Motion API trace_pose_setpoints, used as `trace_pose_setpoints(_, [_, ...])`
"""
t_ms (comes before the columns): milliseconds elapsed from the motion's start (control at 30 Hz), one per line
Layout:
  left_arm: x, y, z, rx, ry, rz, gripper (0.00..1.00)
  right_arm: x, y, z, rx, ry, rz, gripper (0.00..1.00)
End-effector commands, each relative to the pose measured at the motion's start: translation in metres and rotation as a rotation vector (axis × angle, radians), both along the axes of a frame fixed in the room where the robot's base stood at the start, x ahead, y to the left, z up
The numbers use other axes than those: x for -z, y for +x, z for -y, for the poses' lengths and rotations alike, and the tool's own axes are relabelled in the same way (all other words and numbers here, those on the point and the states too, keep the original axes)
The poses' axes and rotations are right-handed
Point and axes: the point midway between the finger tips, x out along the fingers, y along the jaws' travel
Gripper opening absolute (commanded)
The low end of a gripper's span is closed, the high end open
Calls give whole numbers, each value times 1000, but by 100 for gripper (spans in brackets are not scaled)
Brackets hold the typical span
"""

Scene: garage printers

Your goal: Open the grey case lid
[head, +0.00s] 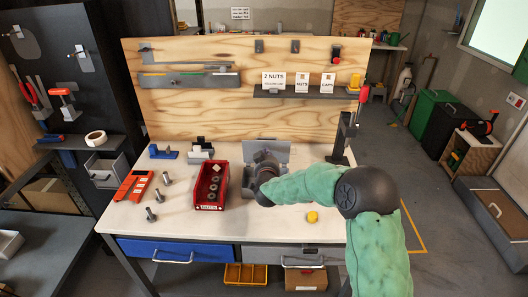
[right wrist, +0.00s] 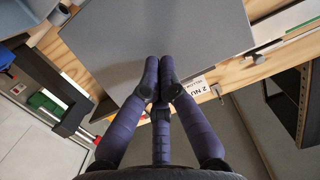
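The grey case (head: 233,190) stands on the white bench top, right of the red bin. My right arm and gripper hide much of it. Its grey lid (head: 281,147) appears raised at the back, behind my right gripper (head: 264,160). In the right wrist view, a broad flat grey panel (right wrist: 110,40), seemingly this lid, fills the upper middle. My right gripper (right wrist: 159,65) has its fingertips together in front of the panel, with nothing seen between them. Whether they touch the panel is unclear. My left gripper is not in view.
A red bin (head: 198,189) with nuts stands left of the case, with several bolts and an orange tool (head: 133,186) farther left. A yellow piece (head: 312,217) lies at the front right. A dark upright stand (head: 343,138) is at the right. The plywood backboard (head: 200,112) closes off the rear.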

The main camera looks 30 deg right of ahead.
Motion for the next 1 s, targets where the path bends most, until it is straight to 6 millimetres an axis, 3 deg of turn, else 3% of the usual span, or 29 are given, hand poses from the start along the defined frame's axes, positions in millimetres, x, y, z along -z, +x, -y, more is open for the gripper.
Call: trace_pose_setpoints(1000, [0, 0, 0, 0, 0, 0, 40, 0, 11, 7, 0, 0, 0, 0])
